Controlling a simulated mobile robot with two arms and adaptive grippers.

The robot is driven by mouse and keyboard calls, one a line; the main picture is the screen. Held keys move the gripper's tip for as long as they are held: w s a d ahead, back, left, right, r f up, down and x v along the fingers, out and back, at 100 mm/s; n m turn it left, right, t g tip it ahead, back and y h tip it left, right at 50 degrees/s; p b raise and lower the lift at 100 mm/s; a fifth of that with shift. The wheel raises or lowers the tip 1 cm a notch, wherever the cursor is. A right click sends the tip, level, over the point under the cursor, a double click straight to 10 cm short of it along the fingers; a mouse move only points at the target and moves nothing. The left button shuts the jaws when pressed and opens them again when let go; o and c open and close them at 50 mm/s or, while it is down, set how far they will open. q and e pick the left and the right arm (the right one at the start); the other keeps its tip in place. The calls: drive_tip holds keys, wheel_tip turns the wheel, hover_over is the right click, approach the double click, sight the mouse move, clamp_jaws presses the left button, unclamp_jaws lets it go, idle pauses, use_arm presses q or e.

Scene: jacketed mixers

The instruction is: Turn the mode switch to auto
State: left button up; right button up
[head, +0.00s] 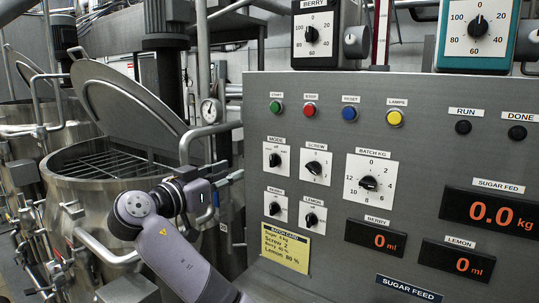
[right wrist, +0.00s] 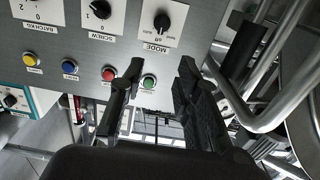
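The mode switch (head: 275,159) is a black knob on a white plate under the MODE label, at the left of the grey control panel (head: 345,130). It shows upside down at the top of the right wrist view (right wrist: 162,22). Its grip stands roughly upright; I cannot read its pointer or small position marks surely. My right gripper (head: 232,180) is left of the panel in the head view, apart from the switch. In the right wrist view its two black fingers (right wrist: 160,68) are spread with nothing between them. My left gripper is not in view.
Close to the switch are the screw knob (head: 313,168), berry knob (head: 275,208), green start button (head: 275,106) and red stop button (head: 309,109). A steel mixer (head: 90,205) with a raised lid and pipes stands left of the panel.

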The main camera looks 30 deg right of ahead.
sight(271, 156)
drive_tip(key=p+x, duration=0.6)
drive_tip(key=x, duration=1)
drive_tip(key=shift+r+p, duration=0.15)
drive_tip(key=shift+p, duration=0.25)
drive_tip(key=shift+w+d, duration=0.25)
drive_tip(key=shift+d, duration=0.35)
drive_tip(key=shift+c, duration=0.2)
clamp_jaws()
